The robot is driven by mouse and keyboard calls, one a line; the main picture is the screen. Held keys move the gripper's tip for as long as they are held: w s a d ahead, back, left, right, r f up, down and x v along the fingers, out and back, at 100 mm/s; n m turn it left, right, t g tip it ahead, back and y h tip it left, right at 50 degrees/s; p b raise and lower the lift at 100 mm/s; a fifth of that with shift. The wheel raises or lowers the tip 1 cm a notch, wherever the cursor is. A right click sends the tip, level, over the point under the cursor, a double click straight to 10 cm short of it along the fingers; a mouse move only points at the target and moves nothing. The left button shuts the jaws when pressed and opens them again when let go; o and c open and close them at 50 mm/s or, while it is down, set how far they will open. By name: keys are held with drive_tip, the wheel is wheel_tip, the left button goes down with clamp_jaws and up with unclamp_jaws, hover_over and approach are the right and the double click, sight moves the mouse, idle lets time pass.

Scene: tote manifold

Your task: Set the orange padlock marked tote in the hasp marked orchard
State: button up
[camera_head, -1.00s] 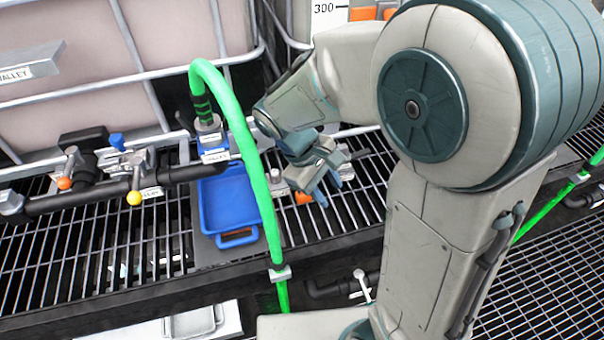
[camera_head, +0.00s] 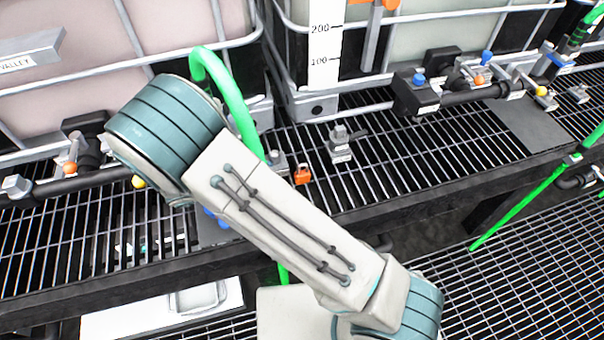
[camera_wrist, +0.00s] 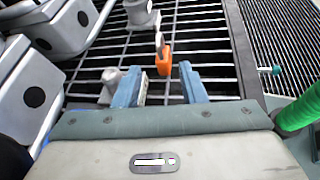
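The orange padlock (camera_head: 302,174) is near the front edge of the dark grating, just right of my arm in the head view. In the wrist view the padlock (camera_wrist: 164,60) shows its orange body and pale shackle between the tips of my gripper's blue fingers, or just beyond them. My gripper (camera_wrist: 162,72) is open, with a gap on both sides of the padlock. In the head view my arm hides the gripper. I cannot read the padlock's mark or tell which hasp is marked orchard.
A grey post (camera_head: 277,163) stands left of the padlock, close to my left finger in the wrist view (camera_wrist: 110,82). A grey fitting (camera_head: 340,142) stands behind it. A green hose (camera_head: 230,90) arches nearby. A valve manifold (camera_head: 450,95) lies to the right. Open grating separates them.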

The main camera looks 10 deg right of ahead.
sight(298, 168)
drive_tip(key=x, duration=0.6)
drive_tip(key=shift+d, duration=0.2)
drive_tip(key=p+x, duration=0.1)
drive_tip(key=x, duration=0.3)
drive_tip(key=shift+w+d+r, duration=0.1)
drive_tip(key=shift+d, duration=0.1)
drive_tip(key=shift+w+d+f+p, duration=0.2)
drive_tip(key=shift+d+p, duration=0.1)
drive_tip(key=shift+d, duration=0.05)
clamp_jaws()
